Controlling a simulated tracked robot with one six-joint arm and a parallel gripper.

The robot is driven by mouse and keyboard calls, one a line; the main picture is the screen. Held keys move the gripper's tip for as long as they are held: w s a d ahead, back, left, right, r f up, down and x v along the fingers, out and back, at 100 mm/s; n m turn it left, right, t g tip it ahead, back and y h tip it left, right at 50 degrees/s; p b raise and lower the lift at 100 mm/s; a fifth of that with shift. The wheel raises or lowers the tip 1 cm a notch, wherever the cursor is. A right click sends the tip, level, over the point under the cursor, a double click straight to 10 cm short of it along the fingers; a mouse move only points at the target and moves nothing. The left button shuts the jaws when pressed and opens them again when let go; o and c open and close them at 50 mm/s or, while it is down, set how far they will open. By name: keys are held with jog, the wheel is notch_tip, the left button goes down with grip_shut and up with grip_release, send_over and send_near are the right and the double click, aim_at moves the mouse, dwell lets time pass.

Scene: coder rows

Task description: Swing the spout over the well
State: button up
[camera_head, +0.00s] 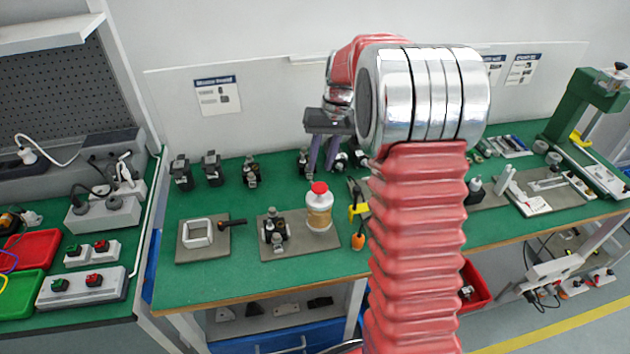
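My gripper (321,171) points down above the back of the green bench, its two grey-purple fingers a little apart with nothing visible held between them. No part is clearly recognisable as the spout or the well. A pale square frame (198,232) with a grey middle lies on a grey plate at the left, and a short dark rod with a brownish end (232,223) lies beside it. To the right, a second plate bears a dark and silver fixture (272,230) and a cream bottle with a red cap (319,208). My gripper is behind the bottle, apart from it.
Several small dark devices (212,168) stand along the back of the bench (185,285). Yellow and orange hand tools (358,238) lie right of the bottle. My red arm hides the bench's middle right. A green press (585,105) stands far right. The left front is clear.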

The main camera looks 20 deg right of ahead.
jog(key=f, duration=0.2)
jog(key=a+f, duration=0.1)
jog(key=f, duration=0.4)
jog(key=shift+w+a+f, duration=0.15)
jog(key=shift+a+f, duration=0.05)
jog(key=shift+a, duration=0.05)
jog(key=shift+c, duration=0.3)
grip_shut()
dwell(0.8)
